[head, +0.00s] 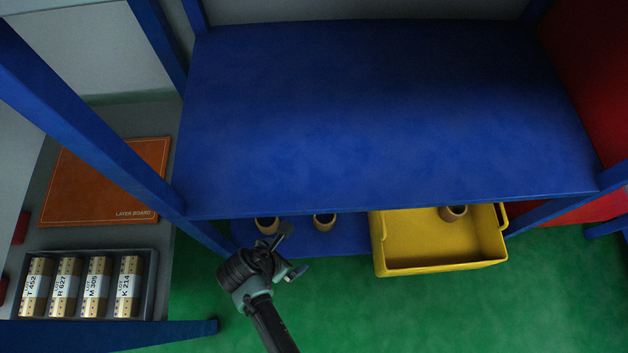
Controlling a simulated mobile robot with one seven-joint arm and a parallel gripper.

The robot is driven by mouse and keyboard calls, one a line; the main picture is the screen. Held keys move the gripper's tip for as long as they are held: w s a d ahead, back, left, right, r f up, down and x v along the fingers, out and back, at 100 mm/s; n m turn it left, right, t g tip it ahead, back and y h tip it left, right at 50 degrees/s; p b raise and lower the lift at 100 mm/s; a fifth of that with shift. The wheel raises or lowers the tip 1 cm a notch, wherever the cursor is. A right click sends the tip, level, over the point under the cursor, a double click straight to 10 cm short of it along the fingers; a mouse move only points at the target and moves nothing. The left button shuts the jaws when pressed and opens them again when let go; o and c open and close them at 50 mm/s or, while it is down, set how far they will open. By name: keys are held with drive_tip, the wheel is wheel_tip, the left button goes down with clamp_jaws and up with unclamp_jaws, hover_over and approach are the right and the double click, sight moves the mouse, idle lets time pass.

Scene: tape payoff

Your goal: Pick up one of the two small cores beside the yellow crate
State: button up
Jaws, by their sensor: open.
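Two small tan cores stand upright on the blue lower shelf (350,238), left of the yellow crate (440,258). The left core (267,226) is partly hidden behind my gripper. The right core (324,222) stands between it and the crate and shows clear of the gripper. Another core (453,213) sits inside the crate, toward its back, its top partly cut off by the upper shelf edge. My gripper (293,252) is open and empty, just in front of the lower shelf, near the left core.
The blue upper shelf (390,110) overhangs the cores and crate. A blue post (90,120) stands at left. Beyond it are an orange layer board (105,180) and a dark tray (148,290) of labelled rolls. The green floor (400,310) in front is clear.

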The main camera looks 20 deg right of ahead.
sight(318, 223)
drive_tip(key=w+d+b, duration=0.1)
drive_tip(key=w+d, duration=0.1)
drive_tip(key=d, duration=0.1)
drive_tip(key=w+d+b, duration=0.2)
drive_tip(key=d, duration=0.1)
drive_tip(key=w+d+b, duration=0.2)
drive_tip(key=d, duration=0.1)
drive_tip(key=shift+w+d, duration=0.1)
drive_tip(key=shift+d, duration=0.3)
drive_tip(key=b+x, duration=0.5)
drive_tip(key=shift+w+d, duration=0.2)
drive_tip(key=shift+d, duration=0.2)
drive_tip(key=shift+r, duration=0.1)
drive_tip(key=shift+c, duration=0.3)
drive_tip(key=c, duration=1.3)
drive_tip(key=shift+o, duration=0.2)
drive_tip(key=shift+r, duration=0.1)
